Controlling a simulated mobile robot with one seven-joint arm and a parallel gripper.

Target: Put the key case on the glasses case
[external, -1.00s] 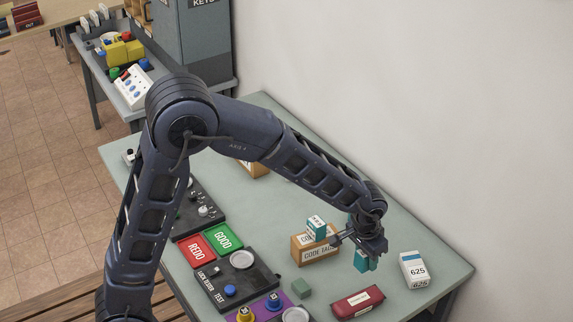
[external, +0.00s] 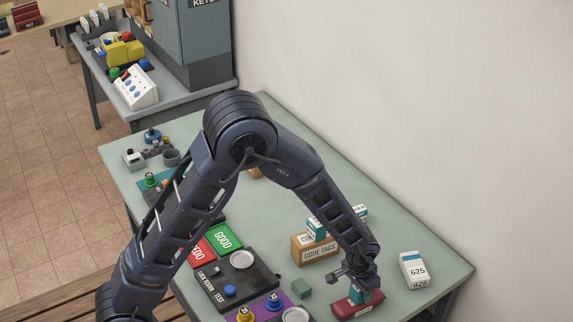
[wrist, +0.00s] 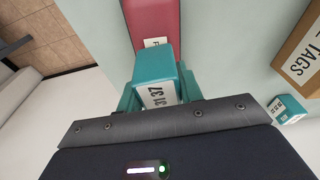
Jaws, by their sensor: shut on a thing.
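My gripper (external: 360,284) is shut on the teal key case (wrist: 153,68), which carries a white number label. In the external view the key case (external: 361,297) is at the red glasses case (external: 345,309), near the table's front edge. In the wrist view the red glasses case (wrist: 150,22) lies just beyond the key case, which overlaps its near end. I cannot tell whether the two touch. The arm and gripper hide part of the key case.
A cardboard CODE TAGS box (external: 318,251) with a teal box (external: 316,229) by it stands behind the gripper. A white 625 box (external: 414,268) is to the right.

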